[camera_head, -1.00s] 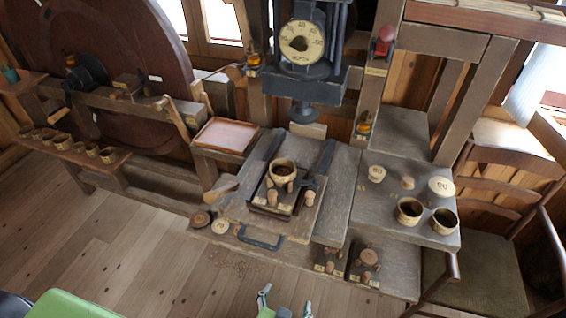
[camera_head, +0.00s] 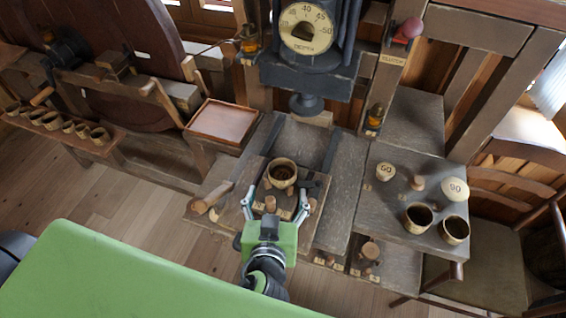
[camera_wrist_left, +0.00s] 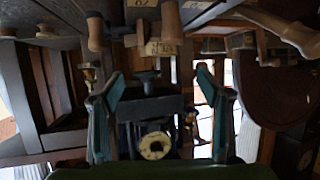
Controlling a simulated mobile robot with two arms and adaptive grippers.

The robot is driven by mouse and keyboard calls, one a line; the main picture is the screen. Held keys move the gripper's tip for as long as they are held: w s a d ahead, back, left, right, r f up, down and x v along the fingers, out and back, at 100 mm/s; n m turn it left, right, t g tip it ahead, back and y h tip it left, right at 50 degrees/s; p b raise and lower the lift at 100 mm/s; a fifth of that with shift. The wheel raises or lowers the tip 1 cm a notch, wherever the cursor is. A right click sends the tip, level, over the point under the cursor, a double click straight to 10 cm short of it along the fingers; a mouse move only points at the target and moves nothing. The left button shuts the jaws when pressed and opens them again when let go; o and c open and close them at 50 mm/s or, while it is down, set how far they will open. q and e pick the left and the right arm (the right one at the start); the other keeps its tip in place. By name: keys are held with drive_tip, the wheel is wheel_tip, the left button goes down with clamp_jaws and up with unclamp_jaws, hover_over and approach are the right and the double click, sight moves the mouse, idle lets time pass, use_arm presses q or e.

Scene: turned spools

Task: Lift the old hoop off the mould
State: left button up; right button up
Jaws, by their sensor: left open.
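A round wooden hoop (camera_head: 282,170), dark inside, sits on the mould on a small board (camera_head: 258,190) under the press. Wooden pegs (camera_head: 270,203) stand in front of it. My left gripper (camera_head: 275,205) is open and empty, with its fingers spread either side of the pegs, just on the near side of the hoop. In the left wrist view its two fingers (camera_wrist_left: 160,80) stand wide apart with nothing between them. Wooden pegs (camera_wrist_left: 172,20) and a labelled block (camera_wrist_left: 160,47) show at the top there; the hoop is not clearly seen. My right gripper is not in view.
The press with its dial (camera_head: 307,28) hangs behind the hoop. A bench (camera_head: 375,215) at right holds two dark-mouthed cups (camera_head: 418,217) and knobs. A reddish tray (camera_head: 222,122) is at left. A wooden-handled tool (camera_head: 210,198) lies left of the mould.

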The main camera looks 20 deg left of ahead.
sight(280, 181)
use_arm(q)
drive_tip(key=x, duration=0.5)
drive_tip(key=shift+w+f, duration=0.1)
drive_tip(key=shift+w, duration=0.15)
drive_tip(key=shift+w+a+f, duration=0.15)
drive_tip(key=shift+w+f, duration=0.05)
drive_tip(key=shift+w, duration=0.15)
drive_tip(key=shift+w+a+f+b, duration=0.1)
drive_tip(key=shift+w+f+b, duration=0.25)
drive_tip(key=shift+w, duration=0.3)
drive_tip(key=x, duration=0.3)
drive_tip(key=shift+w+b, duration=0.1)
drive_tip(key=shift+b, duration=0.2)
drive_tip(key=shift+w+f, duration=0.15)
drive_tip(key=shift+w, duration=0.1)
drive_tip(key=shift+s, duration=0.1)
drive_tip(key=c, duration=0.8)
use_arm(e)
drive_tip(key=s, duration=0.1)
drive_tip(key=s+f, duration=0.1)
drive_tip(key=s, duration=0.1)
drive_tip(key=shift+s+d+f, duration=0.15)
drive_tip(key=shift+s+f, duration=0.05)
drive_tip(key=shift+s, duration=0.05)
